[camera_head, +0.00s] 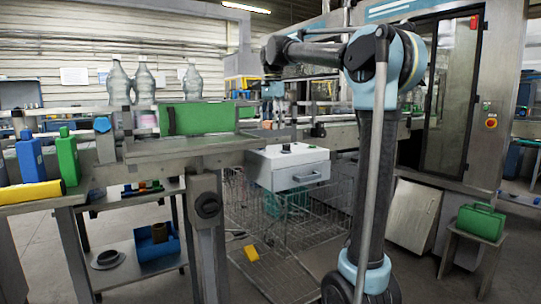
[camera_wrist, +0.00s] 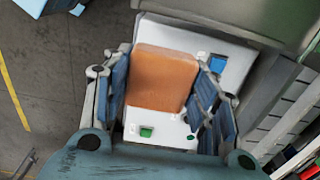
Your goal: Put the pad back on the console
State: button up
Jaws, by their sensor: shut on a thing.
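In the wrist view, my gripper (camera_wrist: 160,95) is shut on an orange-brown pad (camera_wrist: 163,72), with a blue-grey finger on each side of it. The pad cannot be made out in the head view.
A grey bench end with a green box (camera_head: 207,118) lies left of the console. Clear bottles (camera_head: 145,83) stand behind. Blue and green containers and a yellow bottle (camera_head: 30,192) are at the far left. A wire cart (camera_head: 300,225) stands below; a green case (camera_head: 480,222) sits right.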

jog(key=shift+w+f, duration=0.1)
jog(key=shift+w, duration=0.15)
send_over(272, 155)
notch_tip(272, 155, down, 5)
jog(key=shift+w+r, duration=0.1)
jog(key=shift+r, duration=0.05)
jog(key=shift+f, duration=2.55)
jog(key=o, duration=1.1)
jog(key=shift+f, duration=0.1)
